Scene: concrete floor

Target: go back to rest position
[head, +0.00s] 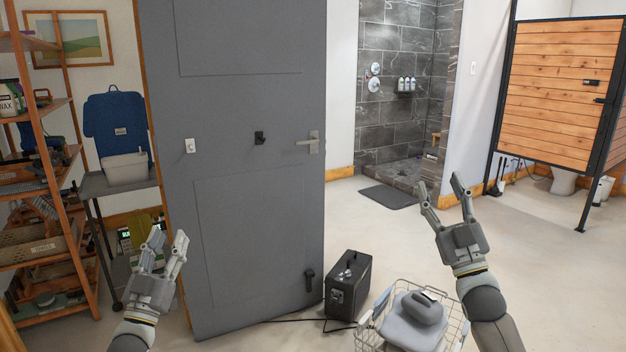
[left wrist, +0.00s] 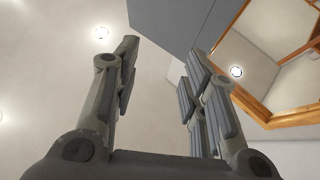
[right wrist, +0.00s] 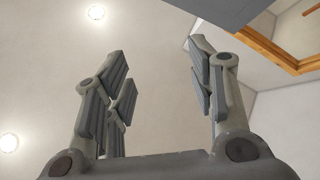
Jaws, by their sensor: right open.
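My left gripper (head: 167,246) is raised at the lower left of the head view, in front of the grey door's left edge. Its fingers stand apart with nothing between them in the left wrist view (left wrist: 158,75). My right gripper (head: 440,192) is raised right of the middle, over open floor in the picture. Its fingers are spread and empty, as the right wrist view (right wrist: 160,75) also shows. Both grippers point upward, and both wrist views look up at the ceiling.
A grey door (head: 240,220) stands at centre left. Shelves (head: 50,310) and a grey cart (head: 105,186) are at the left. A black case (head: 347,285) and a wire basket (head: 372,330) with grey items are low in front. Floor (head: 400,235) is clear toward the shower.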

